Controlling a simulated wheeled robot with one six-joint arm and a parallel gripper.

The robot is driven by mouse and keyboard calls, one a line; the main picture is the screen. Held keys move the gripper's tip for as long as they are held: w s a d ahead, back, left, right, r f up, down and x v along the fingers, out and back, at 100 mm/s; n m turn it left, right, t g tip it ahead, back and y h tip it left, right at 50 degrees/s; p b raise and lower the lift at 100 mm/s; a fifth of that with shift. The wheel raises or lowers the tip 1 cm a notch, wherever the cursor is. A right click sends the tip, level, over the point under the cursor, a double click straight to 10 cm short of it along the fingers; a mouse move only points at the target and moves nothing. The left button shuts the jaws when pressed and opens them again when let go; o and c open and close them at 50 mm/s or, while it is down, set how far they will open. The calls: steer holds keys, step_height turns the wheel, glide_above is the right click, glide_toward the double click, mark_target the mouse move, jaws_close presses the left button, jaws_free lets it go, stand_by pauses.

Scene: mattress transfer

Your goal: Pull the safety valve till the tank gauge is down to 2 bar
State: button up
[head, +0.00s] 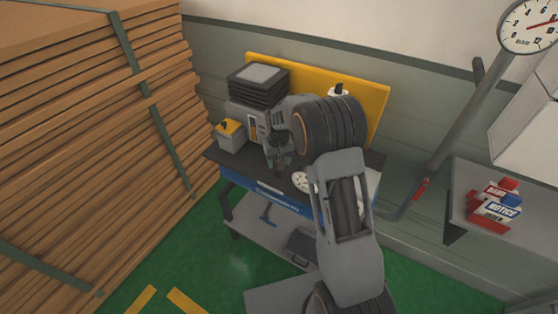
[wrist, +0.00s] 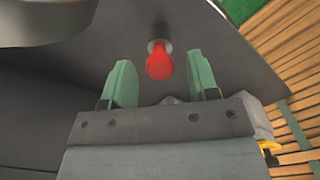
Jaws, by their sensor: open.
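A red knob on a pale round collar (wrist: 159,62), likely the safety valve, shows in the wrist view on a dark grey surface. My gripper (wrist: 159,75) is open, with one green finger on each side of the knob and visible gaps to both. In the head view my gripper (head: 279,158) points down over the dark bench, and the knob cannot be made out there. A large white bar gauge (head: 528,27) is cut off at the top right, its red needle pointing right, near or past 6. A small white dial (head: 301,181) lies beside my arm, too small to read.
A blue-fronted workbench (head: 270,193) carries a grey machine (head: 245,115) and a yellow-topped box (head: 229,134). Stacked boards (head: 90,130) stand at left. A grey pipe with a red handle (head: 421,189) and a side table (head: 470,172) with signs are at right.

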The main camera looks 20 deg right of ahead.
steer(key=shift+f, duration=0.2)
steer(key=shift+c, duration=0.4)
jaws_close()
